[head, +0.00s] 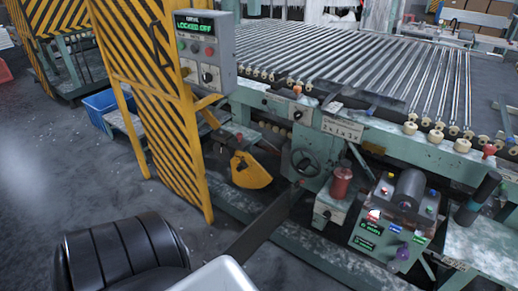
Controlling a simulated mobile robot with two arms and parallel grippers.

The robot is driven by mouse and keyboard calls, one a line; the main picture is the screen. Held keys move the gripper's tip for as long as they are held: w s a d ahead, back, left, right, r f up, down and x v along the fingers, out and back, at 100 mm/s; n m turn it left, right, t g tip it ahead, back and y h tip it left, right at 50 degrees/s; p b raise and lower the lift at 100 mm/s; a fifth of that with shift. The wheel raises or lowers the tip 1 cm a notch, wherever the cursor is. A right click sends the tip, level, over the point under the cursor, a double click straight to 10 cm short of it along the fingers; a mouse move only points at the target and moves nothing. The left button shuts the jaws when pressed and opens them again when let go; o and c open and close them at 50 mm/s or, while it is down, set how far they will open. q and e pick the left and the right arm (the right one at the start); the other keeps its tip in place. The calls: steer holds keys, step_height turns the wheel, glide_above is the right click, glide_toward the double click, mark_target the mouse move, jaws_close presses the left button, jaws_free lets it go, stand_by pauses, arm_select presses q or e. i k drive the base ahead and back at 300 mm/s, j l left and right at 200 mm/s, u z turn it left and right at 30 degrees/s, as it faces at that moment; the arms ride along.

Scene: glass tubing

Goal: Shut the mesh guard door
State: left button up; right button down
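The guard door (165,125) is a tall yellow panel with black slanted stripes, left of centre in the head view. It stands upright beside the green roller machine, and floor shows between its lower part and the machine. I cannot tell how far it is swung or where its hinge is. A grey control box (207,62) beside its upper part shows green text reading "LOCKED OFF". The door's top is cut off by the frame edge.
The roller machine (315,112) with rows of glass tubes fills the right. A yellow pedal-like guard (250,170), a handwheel (305,162) and a green button box (385,235) stick out low at its front. A blue crate (102,108) stands behind the door.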

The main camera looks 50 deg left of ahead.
mark_target(247, 241)
steer(key=j+z, duration=0.1)
steer(key=j, duration=0.35)
steer(key=k+j, duration=0.1)
steer(key=j, duration=0.35)
steer(key=j+z, duration=0.15)
steer(key=j, duration=0.35)
steer(key=k+j, duration=0.15)
steer(key=j, duration=0.3)
steer(key=k+j+z, duration=0.15)
steer(key=j, duration=0.75)
steer(key=k+j, duration=0.1)
steer(key=j, duration=0.25)
steer(key=k+j, duration=0.1)
steer(key=j, duration=0.3)
steer(key=k+j, duration=0.1)
steer(key=j, duration=0.25)
steer(key=j+z, duration=0.05)
